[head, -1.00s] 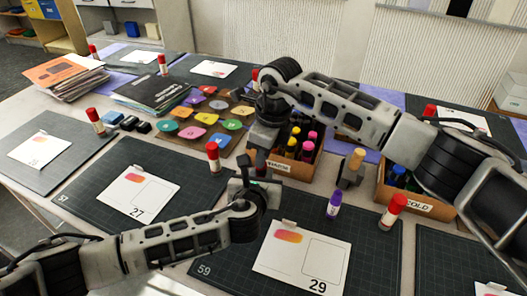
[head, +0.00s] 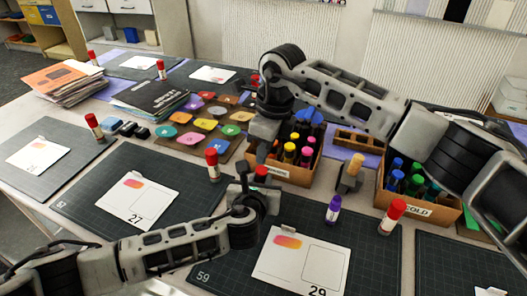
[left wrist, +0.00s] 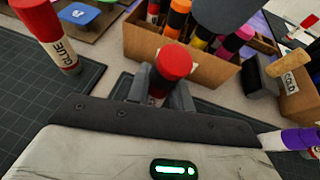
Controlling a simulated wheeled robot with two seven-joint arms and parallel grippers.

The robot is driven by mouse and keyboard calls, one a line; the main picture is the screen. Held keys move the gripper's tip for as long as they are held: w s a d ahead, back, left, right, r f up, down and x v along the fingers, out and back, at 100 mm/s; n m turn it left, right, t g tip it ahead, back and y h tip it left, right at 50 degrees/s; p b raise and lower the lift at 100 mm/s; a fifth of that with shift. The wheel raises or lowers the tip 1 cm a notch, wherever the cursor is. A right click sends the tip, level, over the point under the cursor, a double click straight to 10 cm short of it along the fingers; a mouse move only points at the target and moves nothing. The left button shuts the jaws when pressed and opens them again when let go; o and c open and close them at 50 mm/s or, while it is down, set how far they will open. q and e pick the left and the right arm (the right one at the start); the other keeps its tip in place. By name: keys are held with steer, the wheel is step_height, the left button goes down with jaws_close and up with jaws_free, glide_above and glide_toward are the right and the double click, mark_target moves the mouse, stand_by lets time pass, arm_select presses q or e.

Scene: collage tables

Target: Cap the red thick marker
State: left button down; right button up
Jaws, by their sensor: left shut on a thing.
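My left gripper (head: 254,184) is shut on the red thick marker (head: 261,172), held upright above the table in front of the warm box. In the left wrist view the marker (left wrist: 172,64) shows a red top, with a dark band below it between the fingers. I cannot tell how firmly that red top sits as a cap. My right gripper (head: 262,138) is just above and behind the marker, apart from it, by the warm box's left side. Its fingertips are largely hidden, so its opening is unclear.
The warm box (head: 292,172) of markers stands close behind; the cold box (head: 427,208) is at right. Red-capped glue sticks (head: 212,164) (head: 392,216), a purple-capped glue stick (head: 333,209) and a wooden-handled stamp (head: 350,174) stand nearby. Cards lie on dark mats.

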mark_target(259, 169)
arm_select(q)
steer(key=c, duration=1.2)
jaws_free()
steer(key=shift+o, duration=0.2)
steer(key=shift+s, duration=0.1)
steer(key=p+v, duration=0.1)
steer(key=v, duration=1.4)
steer(key=shift+s+r, duration=0.25)
steer(key=shift+s, duration=0.05)
arm_select(e)
steer(key=shift+r, duration=0.75)
arm_select(q)
steer(key=shift+a+f, duration=0.1)
arm_select(e)
steer(key=shift+f, duration=0.1)
arm_select(q)
steer(key=shift+f+b, duration=2.25)
steer(key=shift+f, duration=0.15)
arm_select(e)
steer(key=shift+w+a+f, duration=0.1)
steer(key=shift+a+f, duration=0.1)
steer(key=shift+f, duration=1.15)
steer(key=shift+w+a+f, duration=0.1)
steer(key=shift+a+f, duration=0.1)
steer(key=shift+f, duration=1.1)
arm_select(q)
steer(key=shift+r, duration=0.1)
arm_select(e)
steer(key=shift+r, duration=0.1)
